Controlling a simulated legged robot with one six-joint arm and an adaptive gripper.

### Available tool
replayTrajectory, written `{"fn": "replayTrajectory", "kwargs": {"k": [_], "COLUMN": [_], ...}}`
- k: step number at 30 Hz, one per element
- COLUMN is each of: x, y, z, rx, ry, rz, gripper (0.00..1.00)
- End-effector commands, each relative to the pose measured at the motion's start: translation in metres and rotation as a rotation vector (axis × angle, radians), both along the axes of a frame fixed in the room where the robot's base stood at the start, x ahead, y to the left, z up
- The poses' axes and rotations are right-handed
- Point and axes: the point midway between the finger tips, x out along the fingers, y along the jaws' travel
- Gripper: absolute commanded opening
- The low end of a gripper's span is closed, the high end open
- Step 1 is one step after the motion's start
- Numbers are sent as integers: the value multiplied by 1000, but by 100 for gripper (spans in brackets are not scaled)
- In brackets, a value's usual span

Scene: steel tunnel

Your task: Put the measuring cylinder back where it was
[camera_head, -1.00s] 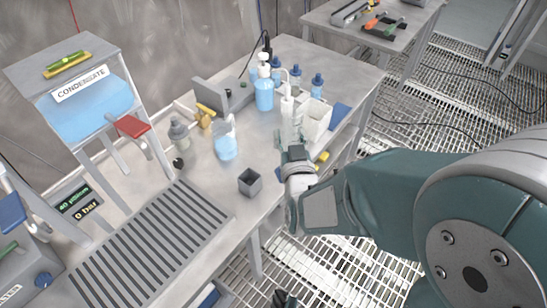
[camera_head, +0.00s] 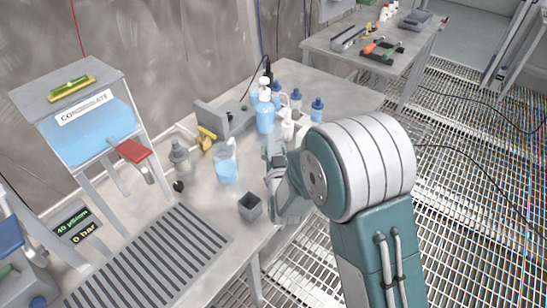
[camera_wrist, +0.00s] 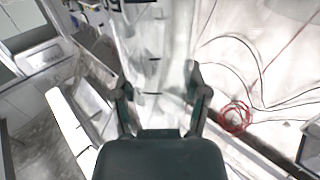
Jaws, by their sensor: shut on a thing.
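In the wrist view a pale, see-through measuring cylinder (camera_wrist: 168,48) with dark marks along it stands between the two fingers. My gripper (camera_wrist: 158,92) is shut on it. In the head view my gripper (camera_head: 274,152) is over the bench (camera_head: 222,202), right of the beaker of blue liquid (camera_head: 226,166) and in front of the bottles. The cylinder cannot be told clearly there. Its lower end and any contact with the bench are hidden.
A blue wash bottle (camera_head: 265,118) and blue-capped bottles (camera_head: 317,110) stand behind my gripper. A small grey open box (camera_head: 250,207) is near the front edge. The condensate tank (camera_head: 110,138) and a slatted grate (camera_head: 150,262) are at left. A second table (camera_head: 400,40) holds tools.

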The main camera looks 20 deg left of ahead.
Motion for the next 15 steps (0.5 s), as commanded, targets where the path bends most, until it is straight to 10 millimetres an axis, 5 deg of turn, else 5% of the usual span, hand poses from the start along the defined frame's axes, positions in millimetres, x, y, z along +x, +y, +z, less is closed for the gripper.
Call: {"fn": "replayTrajectory", "kwargs": {"k": [6, 15], "x": [3, 2], "y": [2, 2], "z": [-30, -34], "rx": [-3, -1], "ry": [1, 0], "rz": [0, 0], "gripper": [6, 6]}}
